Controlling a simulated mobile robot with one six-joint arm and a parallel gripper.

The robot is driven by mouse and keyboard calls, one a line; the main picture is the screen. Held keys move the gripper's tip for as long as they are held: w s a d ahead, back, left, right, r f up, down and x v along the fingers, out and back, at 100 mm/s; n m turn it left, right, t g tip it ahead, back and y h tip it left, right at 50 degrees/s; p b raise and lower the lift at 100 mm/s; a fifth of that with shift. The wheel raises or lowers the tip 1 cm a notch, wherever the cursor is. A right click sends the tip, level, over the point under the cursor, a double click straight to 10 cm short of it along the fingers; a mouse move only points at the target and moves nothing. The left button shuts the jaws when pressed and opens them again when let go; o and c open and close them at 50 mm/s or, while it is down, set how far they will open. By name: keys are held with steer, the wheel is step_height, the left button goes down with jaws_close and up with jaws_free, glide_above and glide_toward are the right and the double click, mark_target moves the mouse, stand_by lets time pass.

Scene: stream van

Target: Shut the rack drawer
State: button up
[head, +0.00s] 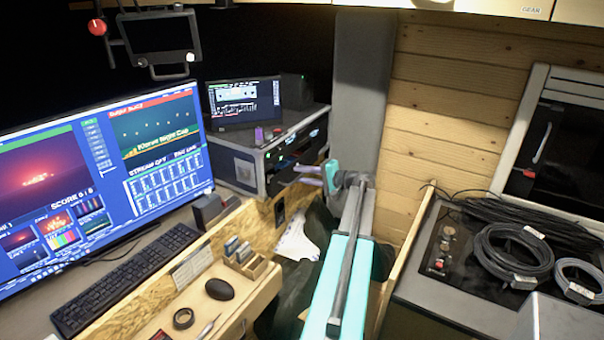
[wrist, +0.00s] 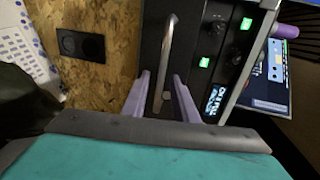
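The rack (head: 245,165) is a grey-edged case on the desk in the head view, its dark front facing right toward my arm. In the wrist view the rack drawer (wrist: 150,45) shows as a dark front with a silver bar handle (wrist: 167,50). My gripper (head: 300,174) is at the rack's front, its pale purple fingers pointing left. In the wrist view my gripper (wrist: 162,76) is open, one finger on each side of the handle, with gaps visible. How far the drawer stands out is hard to tell.
A panel with knobs and green lights (wrist: 207,60) is beside the drawer. A small monitor (head: 245,102) stands on the rack. A wooden desk panel with a black socket (head: 279,212) is below. Coiled cables (head: 512,250) lie on the right counter. A plank wall (head: 440,110) is behind.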

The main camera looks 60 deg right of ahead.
steer(key=shift+w, duration=0.25)
steer(key=shift+c, duration=0.4)
jaws_close()
steer(key=shift+f, duration=0.1)
stand_by(0.8)
